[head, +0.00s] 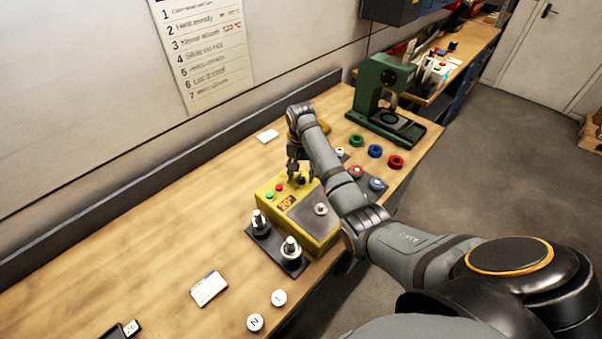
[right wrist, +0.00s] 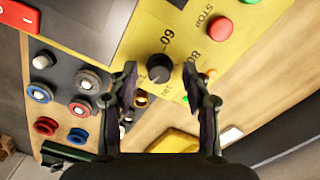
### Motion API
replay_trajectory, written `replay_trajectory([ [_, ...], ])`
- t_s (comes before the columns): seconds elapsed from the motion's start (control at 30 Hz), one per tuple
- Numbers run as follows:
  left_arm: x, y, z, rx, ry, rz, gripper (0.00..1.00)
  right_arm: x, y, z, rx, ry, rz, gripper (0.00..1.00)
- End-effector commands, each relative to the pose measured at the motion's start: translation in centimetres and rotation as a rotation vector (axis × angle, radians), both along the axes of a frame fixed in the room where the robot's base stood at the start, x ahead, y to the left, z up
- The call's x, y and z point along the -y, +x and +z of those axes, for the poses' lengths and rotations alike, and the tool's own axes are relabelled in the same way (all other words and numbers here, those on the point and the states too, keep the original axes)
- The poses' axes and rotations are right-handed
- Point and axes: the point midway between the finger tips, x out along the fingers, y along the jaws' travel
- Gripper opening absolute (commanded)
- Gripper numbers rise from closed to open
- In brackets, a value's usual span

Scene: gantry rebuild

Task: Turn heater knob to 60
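The heater is a yellow box (head: 322,239) on the bench, with a grey top plate, an orange display (head: 285,203), and red and green buttons. Its black round knob (right wrist: 159,67) shows in the right wrist view, with the printed marks 60 and 80 beside it. My right gripper (right wrist: 160,78) is open, with one finger on each side of the knob and gaps visible between. In the head view my right gripper (head: 300,176) points down over the knob end of the box. The knob's pointer direction is too small to read. My left gripper is not in view.
A black stand with two metal-topped posts (head: 290,248) sits in front of the heater. A green press (head: 384,90) and coloured rings (head: 375,151) are at the back right. A white card (head: 208,289) and round tokens (head: 279,297) lie in front. The left bench is clear.

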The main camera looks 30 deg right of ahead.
Motion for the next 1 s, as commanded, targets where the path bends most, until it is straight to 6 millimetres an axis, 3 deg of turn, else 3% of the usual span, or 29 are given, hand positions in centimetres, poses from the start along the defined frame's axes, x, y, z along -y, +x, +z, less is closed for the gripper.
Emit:
replay_trajectory([
  [0.03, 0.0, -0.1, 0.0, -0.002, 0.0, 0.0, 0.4, 0.0, 0.0, 0.0, 0.0, 0.0, 0.0, 0.4],
  [0.33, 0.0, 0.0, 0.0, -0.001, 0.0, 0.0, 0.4, 0.0, 0.0, 0.0, 0.0, 0.0, 0.0, 0.0],
  [0.67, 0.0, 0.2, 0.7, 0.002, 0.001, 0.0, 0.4, 0.0, 0.0, 0.3, -0.001, 0.0, 0.039, 0.0],
  [1.0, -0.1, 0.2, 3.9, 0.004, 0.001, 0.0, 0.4, 0.0, -0.1, 0.5, -0.004, 0.001, 0.27, 0.0],
])
